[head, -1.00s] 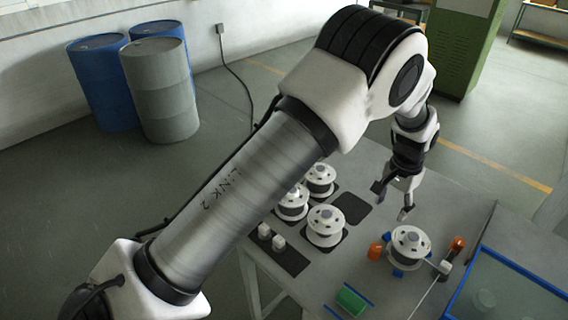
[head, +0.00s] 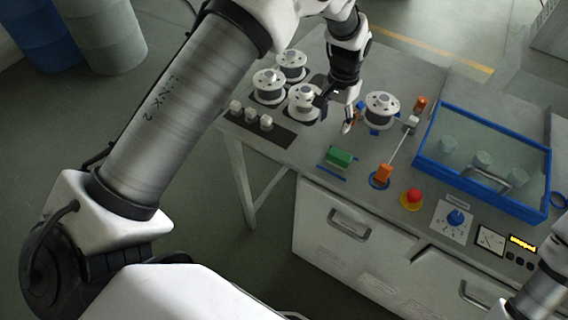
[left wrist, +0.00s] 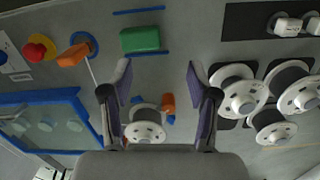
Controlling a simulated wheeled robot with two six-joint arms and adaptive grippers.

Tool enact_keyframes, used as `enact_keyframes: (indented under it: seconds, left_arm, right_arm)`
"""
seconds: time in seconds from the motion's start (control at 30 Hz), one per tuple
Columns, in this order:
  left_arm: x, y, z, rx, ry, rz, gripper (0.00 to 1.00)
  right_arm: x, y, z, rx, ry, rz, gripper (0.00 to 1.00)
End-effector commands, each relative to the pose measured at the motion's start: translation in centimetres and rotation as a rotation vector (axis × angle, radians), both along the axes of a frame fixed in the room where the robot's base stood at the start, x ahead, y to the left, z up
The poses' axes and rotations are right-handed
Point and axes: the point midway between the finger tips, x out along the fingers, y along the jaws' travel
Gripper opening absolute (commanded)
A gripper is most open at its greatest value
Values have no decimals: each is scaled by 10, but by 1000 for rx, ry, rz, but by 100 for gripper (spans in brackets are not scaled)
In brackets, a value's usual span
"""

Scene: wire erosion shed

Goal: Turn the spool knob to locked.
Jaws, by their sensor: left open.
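A white spool (head: 382,106) stands on a blue mount on the bench and also shows in the left wrist view (left wrist: 145,126). Orange pieces flank it, one at its left (left wrist: 168,103) and one at its right (head: 420,103). An orange knob (head: 383,173) sits on a blue round base nearer the front edge; it also shows in the left wrist view (left wrist: 73,55). I cannot tell which orange piece is the spool knob, and no lock marking is readable. My left gripper (head: 335,115) is open and empty, above the bench left of the spool. My right gripper is out of view.
Several white spools (head: 303,100) stand on dark pads at the left. A green block (head: 339,156) lies between blue strips. A red button (head: 412,196), a blue dial (head: 455,217) and a blue-framed glass tank (head: 480,150) are at the right.

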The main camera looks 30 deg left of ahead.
Motion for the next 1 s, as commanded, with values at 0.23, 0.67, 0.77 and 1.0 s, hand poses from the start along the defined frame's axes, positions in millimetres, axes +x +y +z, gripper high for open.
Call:
enact_keyframes:
  seconds: [0.23,0.67,0.77,1.0]
  left_arm:
    - [-30,9,-55,-4,93,17,60]
    - [-93,24,-136,-2,229,44,60]
    - [-108,27,-154,0,252,49,60]
    - [-144,36,-194,5,294,66,60]
  right_arm:
    - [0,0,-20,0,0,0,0]
    - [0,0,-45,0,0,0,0]
    - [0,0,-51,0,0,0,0]
    - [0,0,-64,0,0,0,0]
